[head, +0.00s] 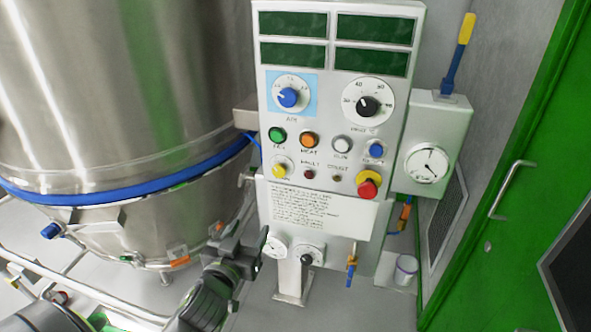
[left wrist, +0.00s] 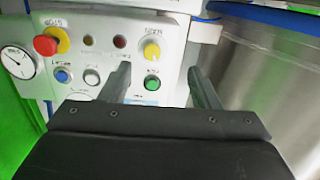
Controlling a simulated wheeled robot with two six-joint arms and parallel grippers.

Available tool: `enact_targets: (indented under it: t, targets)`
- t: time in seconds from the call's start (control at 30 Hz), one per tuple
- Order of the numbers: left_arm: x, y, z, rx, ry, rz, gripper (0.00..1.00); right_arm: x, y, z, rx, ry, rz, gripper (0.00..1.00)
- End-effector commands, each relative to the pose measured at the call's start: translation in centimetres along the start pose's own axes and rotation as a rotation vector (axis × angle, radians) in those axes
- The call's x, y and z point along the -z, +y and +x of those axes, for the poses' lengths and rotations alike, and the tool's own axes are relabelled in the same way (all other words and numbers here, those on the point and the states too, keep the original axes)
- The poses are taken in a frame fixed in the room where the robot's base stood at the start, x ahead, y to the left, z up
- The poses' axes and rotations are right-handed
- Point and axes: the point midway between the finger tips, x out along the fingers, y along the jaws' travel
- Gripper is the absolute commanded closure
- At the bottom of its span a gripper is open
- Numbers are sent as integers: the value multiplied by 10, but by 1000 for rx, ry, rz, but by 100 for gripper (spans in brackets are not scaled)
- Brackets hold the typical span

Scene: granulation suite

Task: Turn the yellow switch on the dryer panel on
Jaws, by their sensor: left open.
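The dryer panel (head: 312,225) is a light grey upright box in the middle of the head view. The yellow switch (head: 279,166) is a small round knob at its left, below the green button (head: 277,136). In the left wrist view, which shows the panel upside down, the yellow switch (left wrist: 153,50) lies between my two fingers in the picture, beyond their tips. My left gripper (head: 243,245) is open and empty, in front of the panel's lower left part and below the switch in the head view. The switch's exact setting is too small to tell. My right gripper is not visible.
A red stop button on yellow (head: 367,186) sits right of the switch, with dials and other buttons around. A large steel vessel (head: 130,100) with a blue band stands close at left. A gauge box (head: 432,145) and green door (head: 520,160) are at right.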

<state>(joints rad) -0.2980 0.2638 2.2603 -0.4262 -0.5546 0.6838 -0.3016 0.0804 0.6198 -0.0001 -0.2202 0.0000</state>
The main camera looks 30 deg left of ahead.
Motion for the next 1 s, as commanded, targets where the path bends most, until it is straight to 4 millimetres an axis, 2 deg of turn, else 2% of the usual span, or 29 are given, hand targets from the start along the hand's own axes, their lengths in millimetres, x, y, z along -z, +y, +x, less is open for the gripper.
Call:
enact_targets:
  t: [0.03,0.1,0.27,0.37,1.0]
  targets:
    - [17,2,-4,-3,26,-8,44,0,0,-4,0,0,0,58]
    - [29,3,-7,-5,48,-17,44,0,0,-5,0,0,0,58]
    - [36,4,-2,-7,61,-21,44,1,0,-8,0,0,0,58]
    - [38,4,12,-7,61,-21,44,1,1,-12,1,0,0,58]
    - [44,5,127,-6,59,-20,44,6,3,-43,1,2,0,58]
